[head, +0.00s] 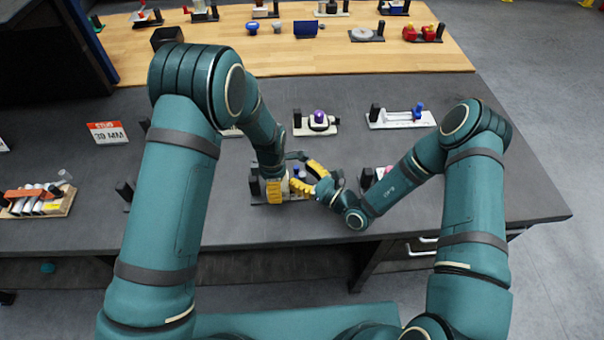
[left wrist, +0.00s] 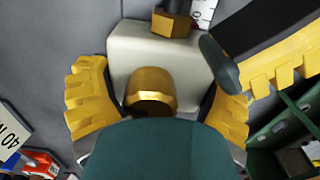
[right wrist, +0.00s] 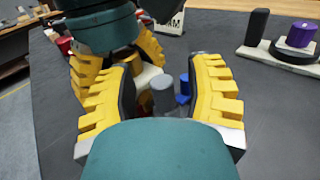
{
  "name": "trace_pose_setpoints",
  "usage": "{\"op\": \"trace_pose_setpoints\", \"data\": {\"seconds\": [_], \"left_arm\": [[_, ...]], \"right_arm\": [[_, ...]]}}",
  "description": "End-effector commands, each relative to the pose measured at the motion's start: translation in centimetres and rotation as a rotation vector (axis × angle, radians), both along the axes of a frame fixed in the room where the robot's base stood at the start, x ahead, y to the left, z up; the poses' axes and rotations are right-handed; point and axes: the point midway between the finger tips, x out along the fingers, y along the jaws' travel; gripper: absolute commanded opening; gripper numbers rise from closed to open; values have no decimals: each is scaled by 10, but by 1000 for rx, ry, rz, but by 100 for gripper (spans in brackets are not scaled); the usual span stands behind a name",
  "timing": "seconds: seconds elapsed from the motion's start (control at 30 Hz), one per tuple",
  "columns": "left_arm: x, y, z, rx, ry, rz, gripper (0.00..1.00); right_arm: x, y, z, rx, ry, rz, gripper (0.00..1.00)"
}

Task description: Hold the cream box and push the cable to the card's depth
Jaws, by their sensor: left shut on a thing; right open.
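The cream box (left wrist: 128,60) sits between the yellow fingers of my left gripper (left wrist: 158,105), which is shut on it. A brass cylinder (left wrist: 150,88) is on the box's near side and a brass block (left wrist: 171,22) is at its far edge. A white card with black marks (left wrist: 204,14) shows beside that block.
A stand with a purple knob (head: 319,118) and a white stand with a blue part (head: 402,117) lie behind on the dark table (head: 400,90). A red and white sign (head: 107,132) and a tray of cylinders (head: 38,200) are at left.

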Motion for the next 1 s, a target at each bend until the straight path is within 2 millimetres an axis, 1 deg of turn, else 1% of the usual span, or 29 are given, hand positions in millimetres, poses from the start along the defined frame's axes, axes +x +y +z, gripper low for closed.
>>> {"op": "trace_pose_setpoints", "data": {"seconds": [0.17,0.4,0.6,0.8,1.0], "left_arm": [[-1,1,-1,1,2,1,38],[-1,1,-1,1,2,1,38],[0,1,-1,1,1,1,38],[0,1,-1,1,1,1,38],[0,1,-1,1,1,1,38]], "right_arm": [[-15,-17,-1,0,3,-4,52],[-49,-53,0,1,2,-5,52],[-71,-76,0,-1,1,-3,52],[-81,-85,0,0,0,-1,52],[-82,-86,0,0,0,0,52]]}}
